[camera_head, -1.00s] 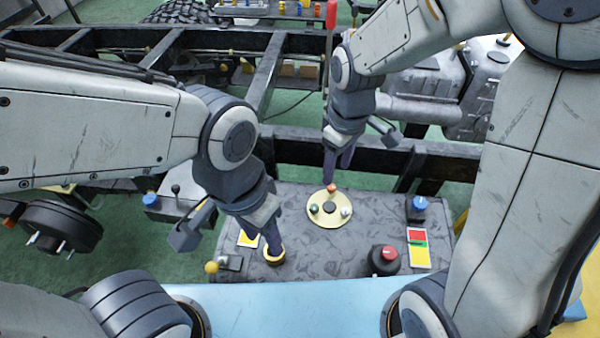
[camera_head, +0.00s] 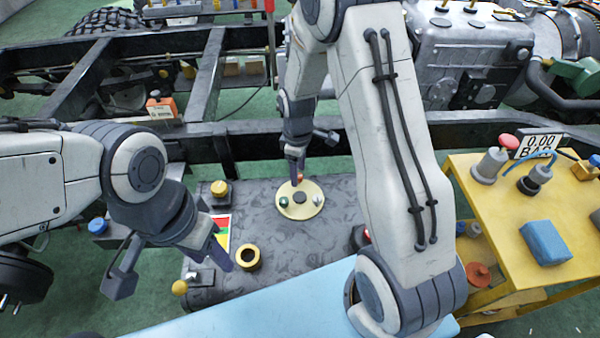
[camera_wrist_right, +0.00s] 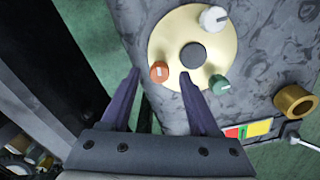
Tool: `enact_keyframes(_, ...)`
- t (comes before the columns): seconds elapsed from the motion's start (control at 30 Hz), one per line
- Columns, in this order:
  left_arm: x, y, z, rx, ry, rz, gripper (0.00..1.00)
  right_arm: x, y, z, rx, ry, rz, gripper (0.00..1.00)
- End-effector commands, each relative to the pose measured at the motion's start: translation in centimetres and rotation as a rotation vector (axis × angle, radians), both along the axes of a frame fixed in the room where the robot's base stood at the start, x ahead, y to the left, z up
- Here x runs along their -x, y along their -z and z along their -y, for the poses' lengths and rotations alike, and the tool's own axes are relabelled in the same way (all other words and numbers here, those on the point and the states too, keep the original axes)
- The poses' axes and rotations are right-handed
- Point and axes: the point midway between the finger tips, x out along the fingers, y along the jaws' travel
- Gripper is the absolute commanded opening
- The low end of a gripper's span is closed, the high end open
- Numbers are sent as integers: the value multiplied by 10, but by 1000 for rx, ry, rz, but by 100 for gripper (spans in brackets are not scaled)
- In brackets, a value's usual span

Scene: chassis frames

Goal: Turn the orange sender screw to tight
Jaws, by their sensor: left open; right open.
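The orange sender screw (camera_head: 300,178) sits at the far edge of a round brass plate (camera_head: 288,206) on the grey textured mat. In the right wrist view the orange screw (camera_wrist_right: 159,71) shows a pale slot mark and lies between the fingertips of my right gripper (camera_wrist_right: 160,78). The gripper is open around it, with gaps visible at both sides. The plate also carries a green screw (camera_wrist_right: 219,84), a white screw (camera_wrist_right: 214,19) and a dark centre disc (camera_wrist_right: 192,55). My left gripper (camera_head: 226,255) is open and empty, just left of a brass ring (camera_head: 248,258).
A yellow knob (camera_head: 219,188) and a coloured card (camera_head: 222,232) are near my left gripper. A black frame rail (camera_head: 260,140) runs behind the mat. A yellow bench (camera_head: 500,270) with a blue block (camera_head: 545,243) stands at the right. My right arm hides part of the mat.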

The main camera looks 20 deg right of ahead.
Motion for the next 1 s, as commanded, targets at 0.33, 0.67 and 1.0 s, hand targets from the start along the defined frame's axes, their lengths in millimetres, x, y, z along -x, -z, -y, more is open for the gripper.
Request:
enact_keyframes(0.33, 0, 2, 0, 0, 0, 0, 50, 0, 10, 1, 0, 2, 1, 62)
enact_keyframes(0.67, 0, 2, 0, 1, 0, -1, 50, 1, 10, 11, 0, 9, 0, 0)
enact_keyframes(1.0, 0, -4, 0, 0, 0, 0, 50, -1, 8, 0, -1, 59, 2, 0)
